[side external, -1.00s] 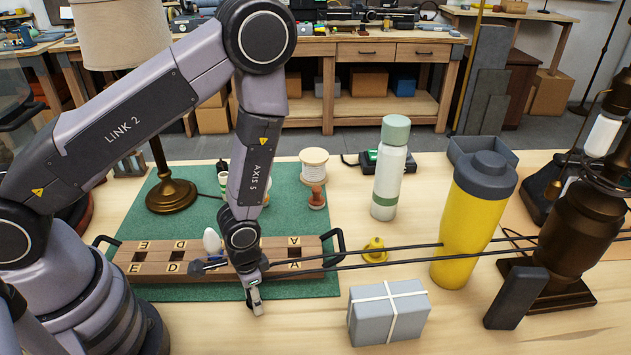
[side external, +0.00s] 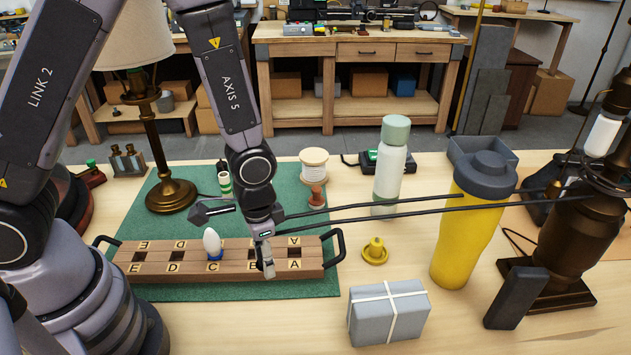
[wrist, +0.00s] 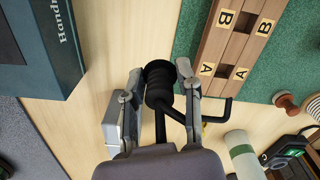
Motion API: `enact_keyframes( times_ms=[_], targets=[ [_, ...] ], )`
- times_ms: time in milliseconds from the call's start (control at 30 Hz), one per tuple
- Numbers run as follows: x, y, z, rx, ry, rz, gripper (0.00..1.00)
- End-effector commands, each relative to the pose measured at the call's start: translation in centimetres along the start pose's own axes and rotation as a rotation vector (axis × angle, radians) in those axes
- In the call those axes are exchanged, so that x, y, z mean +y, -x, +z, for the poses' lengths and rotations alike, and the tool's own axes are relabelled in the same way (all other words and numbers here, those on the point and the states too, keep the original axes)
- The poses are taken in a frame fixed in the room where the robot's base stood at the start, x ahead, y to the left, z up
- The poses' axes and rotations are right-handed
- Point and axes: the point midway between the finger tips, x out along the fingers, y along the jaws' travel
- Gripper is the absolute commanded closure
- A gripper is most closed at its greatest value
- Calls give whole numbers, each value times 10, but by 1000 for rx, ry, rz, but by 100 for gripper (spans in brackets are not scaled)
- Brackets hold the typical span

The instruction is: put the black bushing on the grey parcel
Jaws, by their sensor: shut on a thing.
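In the wrist view, the fingers of my gripper (wrist: 158,72) are shut on a ribbed black bushing (wrist: 157,92), with dark cable behind it. In the side view my gripper is above the lettered wooden board, left of the parcel and apart from it; the bushing cannot be made out clearly there. The grey parcel (side external: 369,322), tied with white string, lies flat on the table at the front. A grey block beside the left finger in the wrist view looks like this parcel (wrist: 110,126).
A yellow tumbler (side external: 463,242), white bottle (side external: 389,174) and bronze lamp (side external: 568,250) stand right. Two black cables (side external: 400,203) stretch towards the lamp.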

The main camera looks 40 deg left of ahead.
Motion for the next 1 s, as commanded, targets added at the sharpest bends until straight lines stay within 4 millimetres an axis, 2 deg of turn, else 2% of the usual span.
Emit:
enact_keyframes(
  times_ms=[33,100,200,300,400,567,767,833,1000],
  targets=[
    [15,17,-13,14,-31,4,93],
    [32,38,-24,15,-62,8,93],
    [55,68,-34,12,-103,12,93],
    [71,90,-37,6,-131,15,93],
    [80,101,-40,2,-146,16,93],
    [91,93,-63,-5,-151,15,93],
    [107,69,-112,-4,-151,15,93],
    [113,59,-128,-5,-151,15,93],
    [120,27,-152,-5,-150,15,93]
  ],
)
